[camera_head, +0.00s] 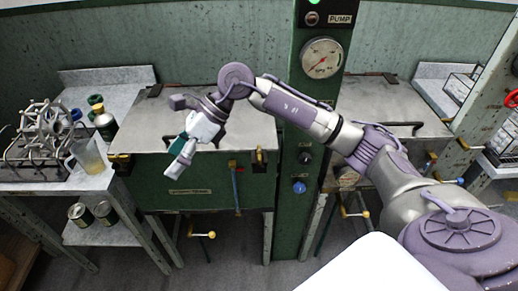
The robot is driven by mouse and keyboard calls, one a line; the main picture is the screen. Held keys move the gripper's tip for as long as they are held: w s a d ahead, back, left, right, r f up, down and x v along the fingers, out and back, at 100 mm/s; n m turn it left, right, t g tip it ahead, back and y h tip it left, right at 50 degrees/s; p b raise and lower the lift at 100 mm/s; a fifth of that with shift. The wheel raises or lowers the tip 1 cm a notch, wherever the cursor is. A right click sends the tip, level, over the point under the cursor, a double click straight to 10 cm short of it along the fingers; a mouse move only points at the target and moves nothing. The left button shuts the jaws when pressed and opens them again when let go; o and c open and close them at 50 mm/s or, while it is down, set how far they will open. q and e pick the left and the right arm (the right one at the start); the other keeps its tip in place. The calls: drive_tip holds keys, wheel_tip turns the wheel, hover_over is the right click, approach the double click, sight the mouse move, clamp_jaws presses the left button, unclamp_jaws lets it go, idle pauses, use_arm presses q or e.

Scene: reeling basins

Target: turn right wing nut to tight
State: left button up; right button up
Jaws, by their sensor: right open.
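A green basin box with a grey lid (215,105) stands left of the centre column. A small brass fitting (259,158), which looks like the right wing nut, sits at the right end of its front edge. A similar brass fitting (120,163) sits at the left end. Their exact shape and tightness are too small to tell. My right gripper (177,168) reaches across from the right, in front of the lid's front edge. It points down and left, open and empty, between the two fittings and apart from the right one. My left gripper is out of view.
A gauge (321,58) and a blue knob (299,187) are on the centre column. A second basin lid (390,105) lies behind my right arm. A left bench holds a metal rack (45,140), a jug (88,156) and cans (105,125).

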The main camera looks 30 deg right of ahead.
drive_tip(key=w+d+h, duration=0.2)
drive_tip(key=d+h, duration=0.4)
drive_tip(key=d, duration=0.7)
wheel_tip(320, 180, up, 3)
drive_tip(key=m+h, duration=0.1)
drive_tip(key=h, duration=0.3)
hover_over(259, 151)
drive_tip(key=shift+g, duration=0.3)
wheel_tip(259, 151, down, 14)
drive_tip(key=shift+r+p, duration=0.15)
drive_tip(key=shift+p, duration=0.9)
drive_tip(key=shift+c, duration=0.2)
drive_tip(key=c, duration=1.1)
